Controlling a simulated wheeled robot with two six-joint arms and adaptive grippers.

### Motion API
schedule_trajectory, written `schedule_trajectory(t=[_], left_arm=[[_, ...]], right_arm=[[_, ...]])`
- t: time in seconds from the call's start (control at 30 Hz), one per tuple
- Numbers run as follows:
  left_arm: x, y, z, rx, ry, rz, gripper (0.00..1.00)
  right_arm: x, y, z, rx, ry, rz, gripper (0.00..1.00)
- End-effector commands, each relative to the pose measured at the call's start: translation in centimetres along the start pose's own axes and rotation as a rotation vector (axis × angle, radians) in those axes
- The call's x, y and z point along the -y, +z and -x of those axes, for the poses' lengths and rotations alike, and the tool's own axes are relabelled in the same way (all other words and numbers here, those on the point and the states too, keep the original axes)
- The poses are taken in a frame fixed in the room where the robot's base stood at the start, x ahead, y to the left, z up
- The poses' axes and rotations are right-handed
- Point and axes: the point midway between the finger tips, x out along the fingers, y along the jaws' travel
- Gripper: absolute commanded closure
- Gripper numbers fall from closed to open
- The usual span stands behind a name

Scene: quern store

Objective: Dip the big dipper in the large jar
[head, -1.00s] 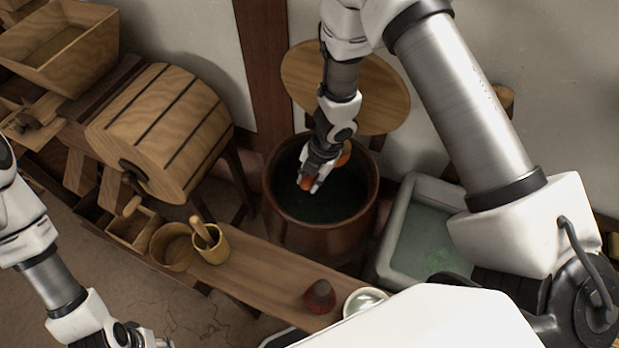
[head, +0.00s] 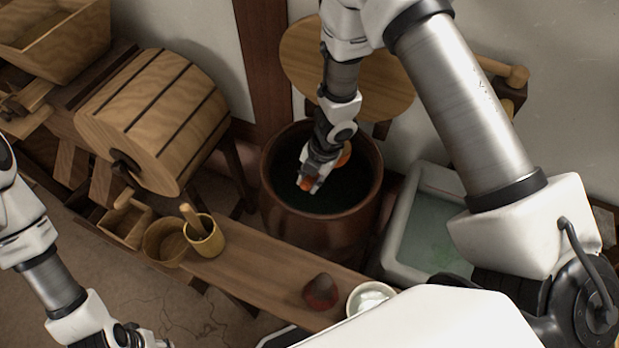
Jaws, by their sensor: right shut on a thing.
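The large jar (head: 318,236) is a wide brown vessel with dark contents, standing upright at the centre behind the bench. My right gripper (head: 308,185) reaches down inside its mouth, above the dark contents. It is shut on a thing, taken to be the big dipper. Orange-brown patches show at the fingers, but I cannot tell whether they belong to the dipper, and its bowl is not distinguishable. I cannot tell whether it touches the contents. My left gripper (head: 140,340) shows only in part at the bottom left edge, and its fingers are unclear.
A bench (head: 262,262) in front carries a yellow cup (head: 205,240), a dark red cone-shaped item (head: 320,292) and a white bowl (head: 370,298). A wooden drum (head: 150,118) stands left. A pale stone basin (head: 405,235) stands right of the jar. A round wooden board (head: 300,60) is behind.

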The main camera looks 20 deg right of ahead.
Motion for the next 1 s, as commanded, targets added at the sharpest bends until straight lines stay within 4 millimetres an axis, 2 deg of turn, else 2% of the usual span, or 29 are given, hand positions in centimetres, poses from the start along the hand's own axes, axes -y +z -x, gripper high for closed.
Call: schedule_trajectory(t=[0.5, 1.0], left_arm=[[0.0, 0.0, -2.8, 0.0, 0.0, 0.0, 0.57], [0.0, 0.0, -3.1, 0.0, 0.0, 0.0, 0.57]], right_arm=[[0.6, 0.5, -3.2, 0.0, 0.0, 0.0, 1.0], [0.7, 0.5, -3.6, 0.0, 0.0, 0.0, 1.0]])
